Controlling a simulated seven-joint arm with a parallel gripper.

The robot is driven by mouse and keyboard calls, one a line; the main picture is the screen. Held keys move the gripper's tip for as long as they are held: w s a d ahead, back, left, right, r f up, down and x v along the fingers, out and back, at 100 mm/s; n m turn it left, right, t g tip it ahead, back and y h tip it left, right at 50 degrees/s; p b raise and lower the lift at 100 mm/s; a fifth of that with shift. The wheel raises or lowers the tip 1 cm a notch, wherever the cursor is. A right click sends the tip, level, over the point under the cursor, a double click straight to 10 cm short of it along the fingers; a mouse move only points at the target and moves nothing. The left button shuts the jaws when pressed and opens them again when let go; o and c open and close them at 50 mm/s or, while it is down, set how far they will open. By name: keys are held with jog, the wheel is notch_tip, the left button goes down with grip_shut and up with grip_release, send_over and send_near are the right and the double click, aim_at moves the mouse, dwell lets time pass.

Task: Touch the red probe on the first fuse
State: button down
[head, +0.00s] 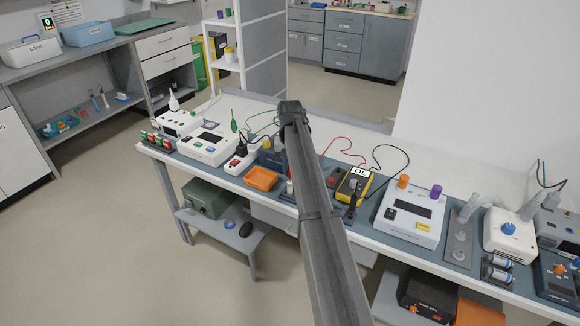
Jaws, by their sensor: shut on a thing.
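The red lead runs left and passes behind my arm. A thin red piece (290,187) shows at the left edge of my arm; it may be the red probe, but I cannot tell. My arm crosses the middle of the view and hides my gripper and the bench behind it. I cannot make out the first fuse for certain.
An orange tray (261,179) and a red-and-white power strip (237,163) lie left of my arm. A white device (208,145) stands farther left. A white device with orange and purple knobs (410,214) stands to the right. A lower shelf (236,238) juts out below the bench.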

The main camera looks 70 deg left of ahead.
jog(key=shift+r, duration=0.1)
jog(key=shift+r, duration=3.4)
